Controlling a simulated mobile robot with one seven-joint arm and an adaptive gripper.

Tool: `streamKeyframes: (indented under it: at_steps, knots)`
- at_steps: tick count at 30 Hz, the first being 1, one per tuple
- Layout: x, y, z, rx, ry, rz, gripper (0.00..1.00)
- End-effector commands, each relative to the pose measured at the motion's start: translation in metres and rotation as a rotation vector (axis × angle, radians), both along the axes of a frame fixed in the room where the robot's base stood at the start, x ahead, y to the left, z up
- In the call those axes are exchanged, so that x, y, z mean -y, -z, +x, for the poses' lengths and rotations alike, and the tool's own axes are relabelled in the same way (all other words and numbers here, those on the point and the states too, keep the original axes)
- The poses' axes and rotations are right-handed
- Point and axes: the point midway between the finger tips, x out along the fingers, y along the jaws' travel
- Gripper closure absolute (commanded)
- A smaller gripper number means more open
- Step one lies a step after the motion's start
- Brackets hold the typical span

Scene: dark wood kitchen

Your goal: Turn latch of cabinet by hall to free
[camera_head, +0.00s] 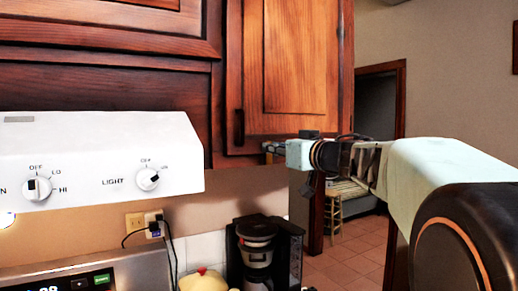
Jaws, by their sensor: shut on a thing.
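The wooden cabinet by the hall (292,65) hangs at the upper middle, with its door face towards me. A dark upright handle (239,127) sits at the door's lower left. My gripper (270,150) comes in from the right, just under the door's bottom edge, pointing left. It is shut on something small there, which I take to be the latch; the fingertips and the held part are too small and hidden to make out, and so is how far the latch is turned. The door looks closed.
A white range hood with knobs (95,160) juts out at the left. A black coffee maker (262,250) and a yellow object (205,280) stand below. An outlet with plugged cords (145,222) is on the wall. A doorway and a wooden stool (333,215) lie beyond my arm.

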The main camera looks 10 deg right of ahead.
Motion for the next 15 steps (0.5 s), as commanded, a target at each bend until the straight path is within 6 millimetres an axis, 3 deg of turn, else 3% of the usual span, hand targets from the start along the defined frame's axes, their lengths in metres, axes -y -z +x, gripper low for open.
streamKeyframes:
  at_steps: [15]
  knots:
    - [-0.011,0.002,-0.005,0.123,0.0,-0.297,1.0]
